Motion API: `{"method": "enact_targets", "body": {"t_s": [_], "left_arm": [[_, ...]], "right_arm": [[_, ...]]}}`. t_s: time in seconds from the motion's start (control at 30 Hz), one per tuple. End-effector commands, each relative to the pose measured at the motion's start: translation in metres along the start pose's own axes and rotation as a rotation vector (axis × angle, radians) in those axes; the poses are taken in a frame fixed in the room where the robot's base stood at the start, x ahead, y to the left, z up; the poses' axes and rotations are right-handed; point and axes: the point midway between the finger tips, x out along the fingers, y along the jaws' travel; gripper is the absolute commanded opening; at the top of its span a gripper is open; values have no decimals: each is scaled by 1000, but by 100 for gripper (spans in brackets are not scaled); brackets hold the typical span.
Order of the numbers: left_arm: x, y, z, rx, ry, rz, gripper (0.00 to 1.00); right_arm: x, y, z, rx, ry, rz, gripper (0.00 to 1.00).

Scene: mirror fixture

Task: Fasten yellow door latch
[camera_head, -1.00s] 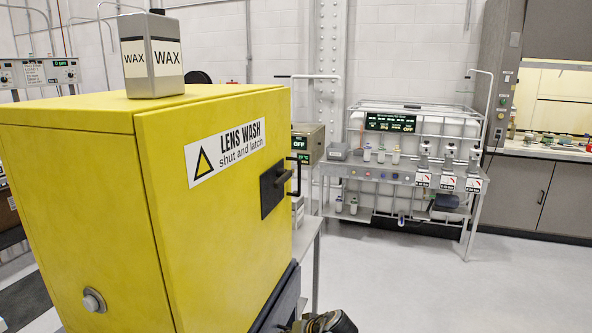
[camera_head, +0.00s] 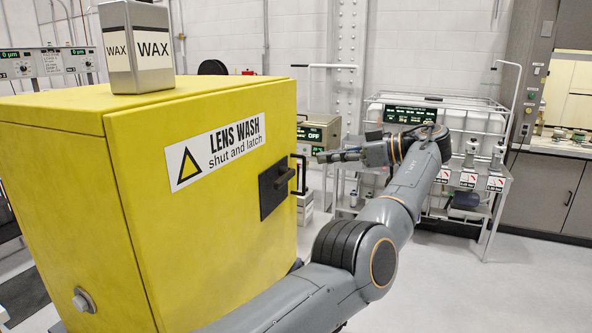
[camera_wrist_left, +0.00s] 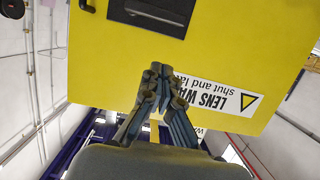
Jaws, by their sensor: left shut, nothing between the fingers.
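The yellow cabinet (camera_head: 60,200) stands at the left, with its yellow door (camera_head: 215,240) facing right and looking closed or nearly so. The door bears a "LENS WASH shut and latch" label. The dark latch plate (camera_head: 272,190) and its handle (camera_head: 303,175) sit near the door's far edge. My left gripper (camera_head: 322,157) is shut and empty, just right of the handle and apart from it. In the left wrist view the gripper (camera_wrist_left: 158,70) shows in front of the door, with the dark latch plate (camera_wrist_left: 120,12) at the top edge. My right gripper is not seen.
A silver WAX can (camera_head: 137,50) stands on the cabinet top. An instrument box (camera_head: 318,133) is behind my left gripper. A rack with bottles and a white tank (camera_head: 375,113) stands beyond. The floor at the right is clear.

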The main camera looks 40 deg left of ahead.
Motion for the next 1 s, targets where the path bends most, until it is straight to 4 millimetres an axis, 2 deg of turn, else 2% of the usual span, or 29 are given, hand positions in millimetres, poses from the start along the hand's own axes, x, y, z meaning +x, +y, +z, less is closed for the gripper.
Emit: {"method": "enact_targets", "body": {"t_s": [0.13, 0.57, 0.77, 1.0], "left_arm": [[-5, -3, -12, -26, 12, -4, 0], [-1, -3, -12, -26, 11, -4, 0], [18, -3, -11, -28, 10, -6, 0], [63, -3, -15, -26, 10, -6, 0]], "right_arm": [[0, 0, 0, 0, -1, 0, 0], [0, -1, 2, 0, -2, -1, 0], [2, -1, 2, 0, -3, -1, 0], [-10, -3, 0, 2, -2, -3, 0]]}}
